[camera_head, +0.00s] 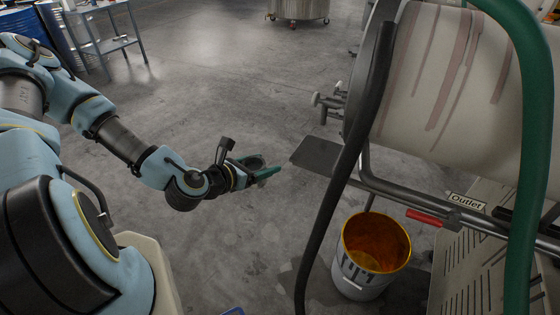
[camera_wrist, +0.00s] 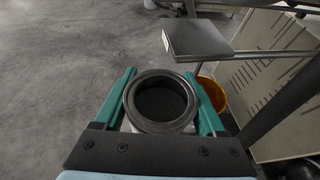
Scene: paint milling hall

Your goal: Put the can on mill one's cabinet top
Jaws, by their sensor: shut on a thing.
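My gripper (camera_head: 262,170) is shut on the can (camera_wrist: 160,102), which has a dark round rim and a dark inside. The two green fingers press on its left and right sides in the wrist view. The can (camera_head: 253,162) looks upright and is held above the floor, left of a small flat grey plate (camera_head: 315,154), apart from it. The plate also shows in the wrist view (camera_wrist: 196,38). A mill with a large pale drum (camera_head: 450,80) stands at the right, above a vented cabinet (camera_head: 470,270). No mill number is readable, and I cannot make out a clear cabinet top.
A bucket (camera_head: 351,285) with an orange inside stands on the floor below the drum. A black hose (camera_head: 345,165) and a green hose (camera_head: 535,120) hang before the mill. A red-handled bar (camera_head: 425,217) and an Outlet sign (camera_head: 467,201) are close by.

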